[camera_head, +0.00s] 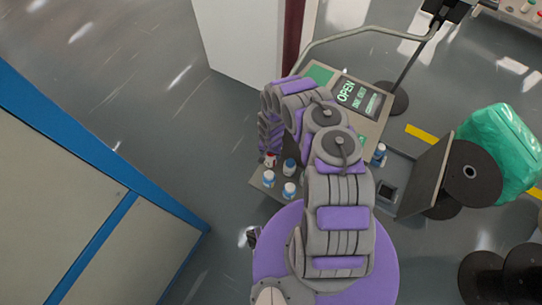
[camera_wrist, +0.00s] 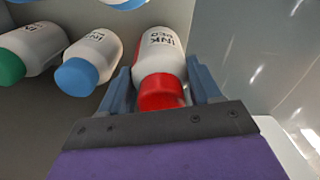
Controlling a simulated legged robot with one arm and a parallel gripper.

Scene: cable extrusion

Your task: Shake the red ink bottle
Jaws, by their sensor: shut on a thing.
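The red ink bottle (camera_wrist: 160,58) is white with a red cap and dark "INK RED" lettering. In the wrist view it sits between the two blue-grey fingers of my gripper (camera_wrist: 161,85), which is shut on its sides. The cap points toward the wrist camera. In the head view the bottle (camera_head: 270,160) shows as a small red and white spot below my arm's end. My fingers are mostly hidden there by the arm. I cannot tell whether the bottle touches the surface under it.
In the head view, blue-capped bottles (camera_head: 289,190) stand close by on the cart (camera_head: 258,186).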

